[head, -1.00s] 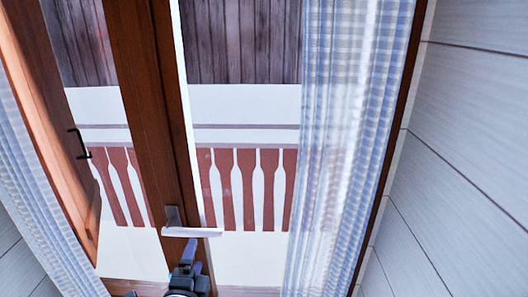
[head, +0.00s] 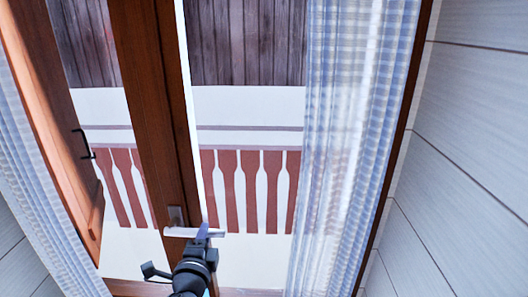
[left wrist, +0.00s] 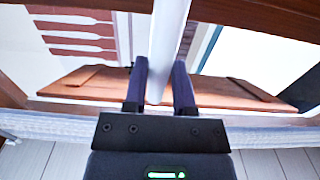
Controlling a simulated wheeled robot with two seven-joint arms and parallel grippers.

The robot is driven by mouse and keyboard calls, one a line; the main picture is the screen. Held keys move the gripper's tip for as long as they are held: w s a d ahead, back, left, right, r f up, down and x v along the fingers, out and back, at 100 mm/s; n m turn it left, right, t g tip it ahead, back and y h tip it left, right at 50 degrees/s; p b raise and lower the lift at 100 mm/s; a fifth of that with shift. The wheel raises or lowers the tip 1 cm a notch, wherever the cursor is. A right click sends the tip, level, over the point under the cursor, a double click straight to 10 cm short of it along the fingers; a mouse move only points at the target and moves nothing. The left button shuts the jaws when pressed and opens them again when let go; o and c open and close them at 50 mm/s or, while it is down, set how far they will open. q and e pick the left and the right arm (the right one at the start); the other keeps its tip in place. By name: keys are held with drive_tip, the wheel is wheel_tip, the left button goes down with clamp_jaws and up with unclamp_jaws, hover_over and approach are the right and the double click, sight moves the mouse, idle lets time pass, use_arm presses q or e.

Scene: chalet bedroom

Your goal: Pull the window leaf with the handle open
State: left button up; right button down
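The window leaf with the handle has a brown wooden stile (head: 155,120), which runs down the left-middle of the head view. Its pale bar handle (head: 180,232) lies across the stile's lower part. My left gripper (head: 203,231) is at the right part of the handle, with a finger overlapping it in the head view. In the left wrist view, the fingers (left wrist: 161,85) are apart, one on each side of the pale handle (left wrist: 167,45). A narrow gap seems to show beside the bar; contact is unclear. My right gripper is not in view.
Another brown wooden leaf (head: 50,130) with a black fitting stands at the left. A blue checked curtain (head: 350,130) hangs at the right, and another (head: 35,170) at the far left. A panelled wall (head: 470,130) is on the right.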

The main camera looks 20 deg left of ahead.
use_arm(q)
clamp_jaws()
drive_tip(key=s, duration=0.1)
drive_tip(key=s+d+y, duration=0.1)
drive_tip(key=s+n, duration=0.1)
drive_tip(key=shift+d, duration=0.25)
drive_tip(key=s+d+n+g+y+b, duration=0.1)
drive_tip(key=s+d+n+y+b, duration=0.1)
drive_tip(key=s, duration=0.3)
drive_tip(key=shift+s+d+g+y, duration=0.3)
drive_tip(key=shift+s+d+y, duration=0.1)
drive_tip(key=shift+d+y, duration=0.4)
drive_tip(key=shift+d, duration=0.1)
